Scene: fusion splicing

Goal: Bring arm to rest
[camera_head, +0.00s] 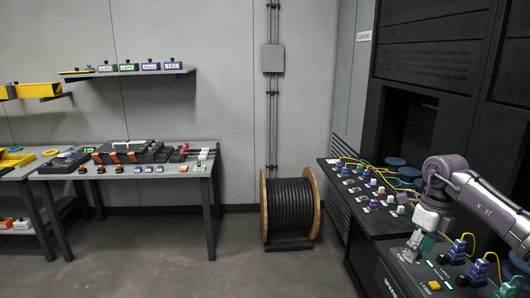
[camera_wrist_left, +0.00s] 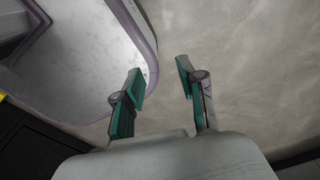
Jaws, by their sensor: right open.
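My right arm comes in from the right in the head view. Its gripper (camera_head: 412,252) is over the front left part of the black console (camera_head: 385,262), pointing down, open, with nothing seen between its fingers. The fingertips are small here, and I cannot tell whether they touch the console. My left gripper (camera_wrist_left: 162,92) shows only in the left wrist view. Its two teal-padded fingers are apart and empty, with grey floor behind them.
Blue-topped connectors with yellow cables (camera_head: 458,250) stand right of my right gripper. Several small colored blocks (camera_head: 374,204) sit on the panel behind. A cable drum (camera_head: 291,210) stands on the floor. A workbench (camera_head: 125,172) is at left. The floor between is clear.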

